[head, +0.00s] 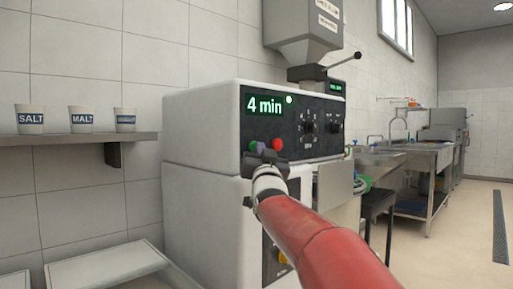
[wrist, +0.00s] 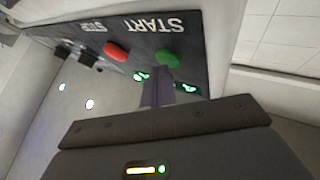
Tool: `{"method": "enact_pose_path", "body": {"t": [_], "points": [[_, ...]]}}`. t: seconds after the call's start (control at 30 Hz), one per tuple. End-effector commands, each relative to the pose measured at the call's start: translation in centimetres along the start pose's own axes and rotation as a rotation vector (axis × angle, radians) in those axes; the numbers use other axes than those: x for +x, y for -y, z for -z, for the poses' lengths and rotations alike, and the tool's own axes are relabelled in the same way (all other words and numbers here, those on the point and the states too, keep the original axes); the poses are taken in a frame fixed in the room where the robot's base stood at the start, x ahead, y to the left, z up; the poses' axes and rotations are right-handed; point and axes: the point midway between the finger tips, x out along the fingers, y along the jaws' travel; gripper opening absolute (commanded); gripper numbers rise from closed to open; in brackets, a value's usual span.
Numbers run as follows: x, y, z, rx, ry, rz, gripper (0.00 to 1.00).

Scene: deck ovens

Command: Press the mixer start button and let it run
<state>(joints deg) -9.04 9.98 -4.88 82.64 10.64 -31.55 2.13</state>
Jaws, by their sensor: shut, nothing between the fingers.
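The white machine (head: 200,130) has a dark control panel (head: 300,122) with a lit green "4 min" display (head: 265,106) and a green dot beside it. A green button (wrist: 170,55) labelled START is in the wrist view, next to a red button (wrist: 117,50) labelled STOP. The red button also shows in the head view (head: 277,144). My gripper (head: 262,152) is in front of the panel's lower left, hiding part of the green button there. In the wrist view its closed fingers (wrist: 170,74) reach the green button's lower edge. I cannot tell whether they touch it.
A grey hopper (head: 303,30) with a black lever stands above the machine. A wall shelf (head: 75,138) at left holds SALT and MALT cups. A steel sink bench (head: 420,158) is at right. The floor (head: 470,225) at far right is clear.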

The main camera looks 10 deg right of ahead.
Motion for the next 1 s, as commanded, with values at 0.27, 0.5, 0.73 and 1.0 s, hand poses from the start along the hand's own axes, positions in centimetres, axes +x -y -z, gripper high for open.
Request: {"method": "enact_pose_path", "body": {"t": [0.27,0.5,0.73,1.0], "points": [[-0.6,-0.4,0.1,0.0,0.0,0.0,0.0],[-1.3,-0.9,0.7,0.0,0.0,0.001,0.0],[-1.2,-0.9,0.8,0.0,0.001,0.0,0.0],[-2.6,-1.9,1.4,-0.001,-0.002,-0.001,0.0]]}}
